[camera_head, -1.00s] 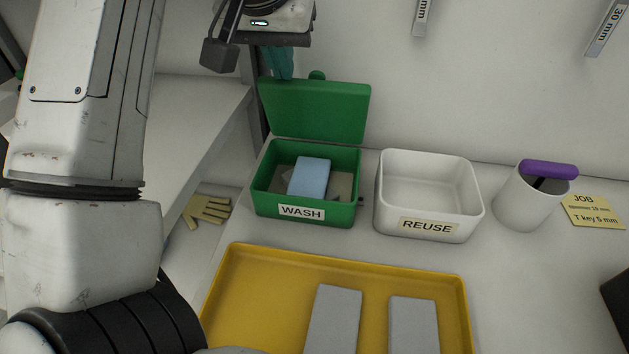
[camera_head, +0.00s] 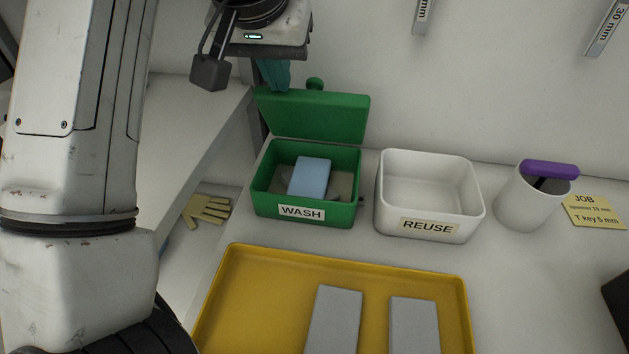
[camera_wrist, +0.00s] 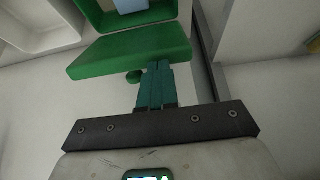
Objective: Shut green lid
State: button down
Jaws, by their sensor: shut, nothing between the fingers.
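The green lid (camera_head: 312,116) stands raised at the back of the green WASH box (camera_head: 338,211), hinged on it and tilted, with the box open. A blue block (camera_head: 311,177) and some grey pieces lie inside the box. My gripper (camera_head: 273,74) is behind the lid at its upper left, its teal fingers partly hidden by the lid. In the wrist view my gripper (camera_wrist: 157,68) is shut and empty, with its fingertips at the lid's edge (camera_wrist: 130,50) beside the green knob (camera_wrist: 133,76). I cannot tell whether they touch the lid.
A white REUSE box (camera_head: 430,223) stands right of the green box. A white cup (camera_head: 523,204) with a purple-handled item is farther right. A yellow tray (camera_head: 232,288) with grey slabs lies in front. A wall is close behind the lid.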

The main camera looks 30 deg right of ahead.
jog(key=shift+r, duration=0.1)
dwell(0.3)
jog(key=shift+r+p, duration=3)
jog(key=shift+p, duration=0.35)
